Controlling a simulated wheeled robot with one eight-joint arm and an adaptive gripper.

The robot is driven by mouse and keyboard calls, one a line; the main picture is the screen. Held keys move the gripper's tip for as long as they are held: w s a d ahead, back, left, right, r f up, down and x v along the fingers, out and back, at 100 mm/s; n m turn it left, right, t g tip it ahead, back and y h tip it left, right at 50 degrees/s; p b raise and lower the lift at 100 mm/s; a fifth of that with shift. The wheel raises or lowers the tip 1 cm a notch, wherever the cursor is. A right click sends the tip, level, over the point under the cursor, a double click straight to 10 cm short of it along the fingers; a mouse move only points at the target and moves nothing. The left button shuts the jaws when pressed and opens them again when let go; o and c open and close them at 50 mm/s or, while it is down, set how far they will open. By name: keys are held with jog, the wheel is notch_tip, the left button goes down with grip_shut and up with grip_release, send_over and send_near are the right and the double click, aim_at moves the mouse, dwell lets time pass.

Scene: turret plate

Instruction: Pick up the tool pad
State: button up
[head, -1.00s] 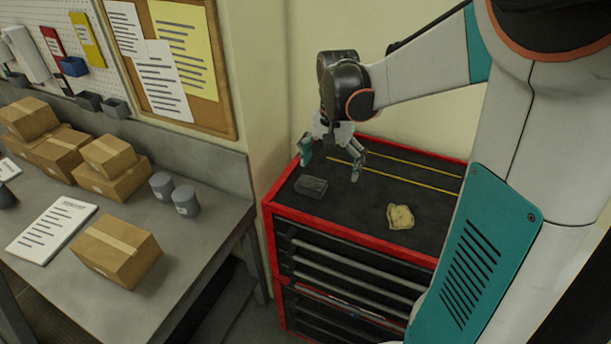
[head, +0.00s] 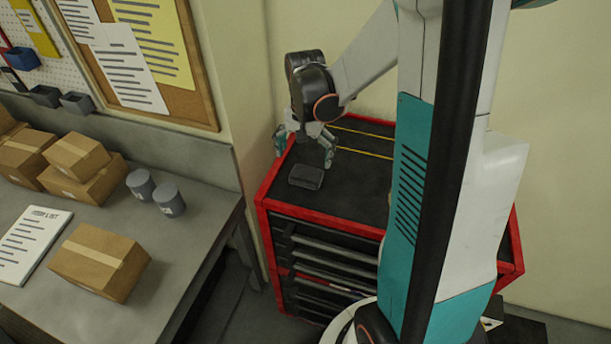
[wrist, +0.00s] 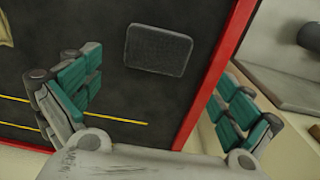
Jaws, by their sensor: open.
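The tool pad, a dark grey rounded slab (head: 306,176), lies flat on the black top of the red tool cabinet (head: 264,198), near its left edge. It also shows in the wrist view (wrist: 158,50), beyond the fingertips and between them from side to side. My gripper (head: 304,146) is above the cabinet top, behind the pad in the head view. Its teal fingers are spread wide and empty, and they show at left and right in the wrist view (wrist: 155,92). Nothing touches the pad.
A workbench (head: 185,240) with cardboard boxes (head: 100,262) and two grey cups (head: 168,199) stands left of the cabinet. A beige cloth-like item (wrist: 6,28) lies at the upper left in the wrist view. My arm hides the cabinet's right part in the head view.

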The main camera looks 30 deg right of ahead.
aim_at(307, 172)
jog(key=shift+s+f, duration=0.15)
jog(key=shift+f, duration=0.3)
jog(key=shift+d+f+p, duration=0.15)
jog(key=shift+f+p, duration=0.15)
jog(key=shift+f, duration=2.3)
jog(key=c, duration=1.1)
